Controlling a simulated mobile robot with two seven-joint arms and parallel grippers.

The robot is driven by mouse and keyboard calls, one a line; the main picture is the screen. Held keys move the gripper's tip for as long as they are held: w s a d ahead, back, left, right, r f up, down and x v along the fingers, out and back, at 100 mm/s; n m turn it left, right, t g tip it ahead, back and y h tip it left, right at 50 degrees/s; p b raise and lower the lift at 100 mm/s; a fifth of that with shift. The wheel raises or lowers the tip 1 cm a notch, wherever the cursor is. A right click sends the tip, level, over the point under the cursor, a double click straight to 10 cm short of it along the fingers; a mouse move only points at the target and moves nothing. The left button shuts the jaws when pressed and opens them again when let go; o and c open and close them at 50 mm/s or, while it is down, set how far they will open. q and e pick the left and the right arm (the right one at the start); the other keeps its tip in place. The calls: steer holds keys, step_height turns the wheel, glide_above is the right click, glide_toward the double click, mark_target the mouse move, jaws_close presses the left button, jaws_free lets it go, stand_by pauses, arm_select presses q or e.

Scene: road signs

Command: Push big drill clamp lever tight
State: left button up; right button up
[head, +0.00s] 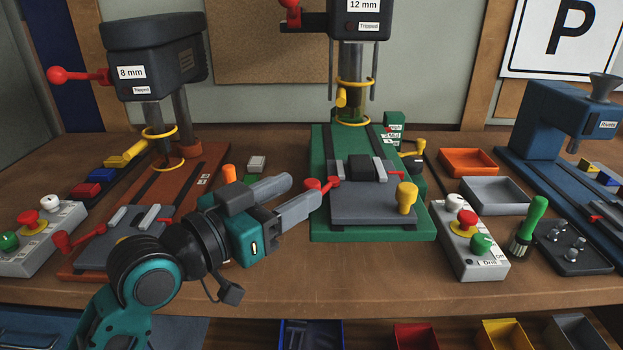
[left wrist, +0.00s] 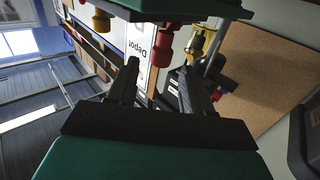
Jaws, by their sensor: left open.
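The big drill (head: 362,20), labelled 12 mm, stands at the back centre over a green base (head: 330,232). On the base is a grey vise (head: 375,207) holding a dark block (head: 367,168). A red-knobbed clamp lever (head: 314,184) sticks out to the vise's left. A yellow knob (head: 406,197) stands at the vise's right. My left gripper (head: 304,190) is open and empty, its fingertips close beside the red lever knob; contact cannot be told. The left wrist view shows the spread fingers (left wrist: 158,68) with red knobs beyond. My right gripper is not in view.
The 8 mm drill (head: 158,60) and its vise stand left. The front strip of the bench (head: 370,272) is clear.

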mark_target(305, 187)
arm_select(q)
steer(key=shift+x, duration=2.2)
jaws_close()
